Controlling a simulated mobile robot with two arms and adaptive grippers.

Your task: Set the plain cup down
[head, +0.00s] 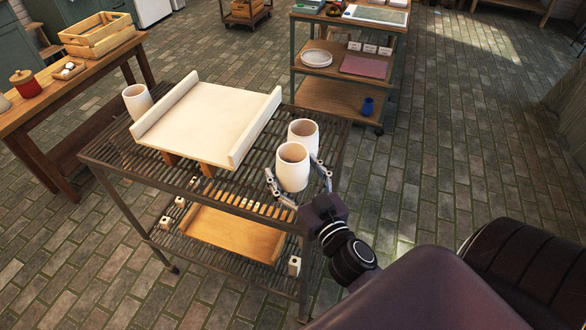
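A plain white cup (292,170) is upright near the right end of the slatted metal rack table (110,153). Its base appears to be at the slats, but contact cannot be made out. My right gripper (293,176) has one finger on each side of this cup. The fingers are spread wider than the cup, with a small gap showing on the right side. A second white cup (303,130) stands close behind it. A third similar cup (137,100) stands at the rack's far left. My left gripper is not in view.
A pale board with raised sides (210,115) sits on wooden supports between the cups. A lower shelf holds a wooden tray (235,235) and small blocks. A wooden bench (50,85) is at left, a shelf cart (335,95) behind. Little free rack surface lies around the right cups.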

